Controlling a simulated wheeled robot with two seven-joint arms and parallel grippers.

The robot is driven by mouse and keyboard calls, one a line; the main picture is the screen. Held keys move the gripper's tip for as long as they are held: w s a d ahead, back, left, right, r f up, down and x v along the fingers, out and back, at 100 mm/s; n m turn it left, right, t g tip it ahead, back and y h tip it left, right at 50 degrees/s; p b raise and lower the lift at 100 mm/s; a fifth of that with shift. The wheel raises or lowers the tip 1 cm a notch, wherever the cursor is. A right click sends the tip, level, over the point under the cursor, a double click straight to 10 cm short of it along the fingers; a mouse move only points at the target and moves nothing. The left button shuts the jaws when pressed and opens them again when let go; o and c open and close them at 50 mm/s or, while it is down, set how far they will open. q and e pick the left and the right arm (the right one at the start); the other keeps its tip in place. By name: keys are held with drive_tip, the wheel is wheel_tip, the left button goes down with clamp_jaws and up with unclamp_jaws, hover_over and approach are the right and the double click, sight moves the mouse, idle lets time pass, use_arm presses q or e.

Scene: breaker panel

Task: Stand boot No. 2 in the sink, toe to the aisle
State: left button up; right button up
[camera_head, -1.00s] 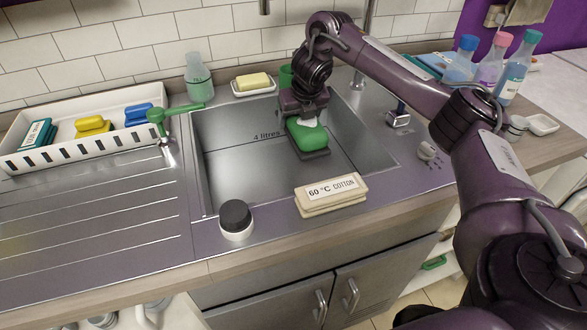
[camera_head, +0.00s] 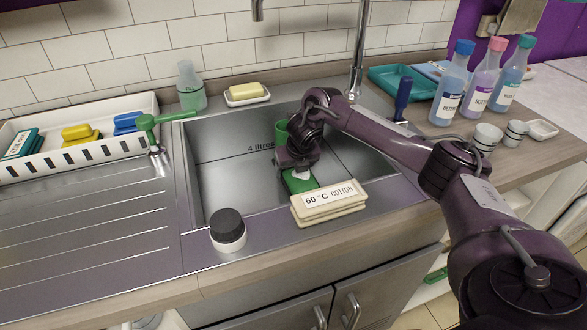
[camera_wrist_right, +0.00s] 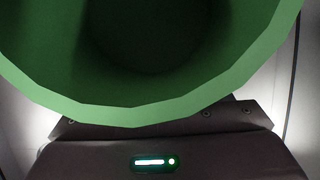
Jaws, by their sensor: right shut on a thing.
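The green boot (camera_head: 300,184) is inside the steel sink (camera_head: 220,178), its toe end pointing at the front edge. A white patch shows on its foot, but I cannot read a number. Its green shaft (camera_head: 281,131) shows behind my wrist and looks upright. My right gripper (camera_head: 298,165) is shut on the boot from above. In the right wrist view the boot's round open top (camera_wrist_right: 150,95) fills the upper part. The sole is hidden behind the front block, so I cannot tell whether it touches the sink floor. My left gripper is not in view.
A cream block marked 60 °C cotton (camera_head: 328,201) and a black-capped jar (camera_head: 228,229) stand at the sink's front rim. A green-handled tap (camera_head: 155,145) is at left, near a white rack (camera_head: 85,157). Bottles (camera_head: 452,85) and cups (camera_head: 487,138) stand at right.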

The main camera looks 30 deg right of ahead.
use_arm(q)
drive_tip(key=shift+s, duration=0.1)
use_arm(e)
drive_tip(key=o, duration=1.4)
drive_tip(key=p+v, duration=0.1)
drive_tip(key=v, duration=0.9)
drive_tip(key=shift+r+p, duration=0.1)
drive_tip(key=shift+p, duration=0.25)
drive_tip(key=shift+s+a+r+p, duration=0.1)
drive_tip(key=shift+s+r+p, duration=0.15)
drive_tip(key=shift+r+p, duration=0.4)
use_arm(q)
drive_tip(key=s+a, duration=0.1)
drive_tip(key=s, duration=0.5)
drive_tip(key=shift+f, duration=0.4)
use_arm(e)
drive_tip(key=shift+s+r, duration=0.2)
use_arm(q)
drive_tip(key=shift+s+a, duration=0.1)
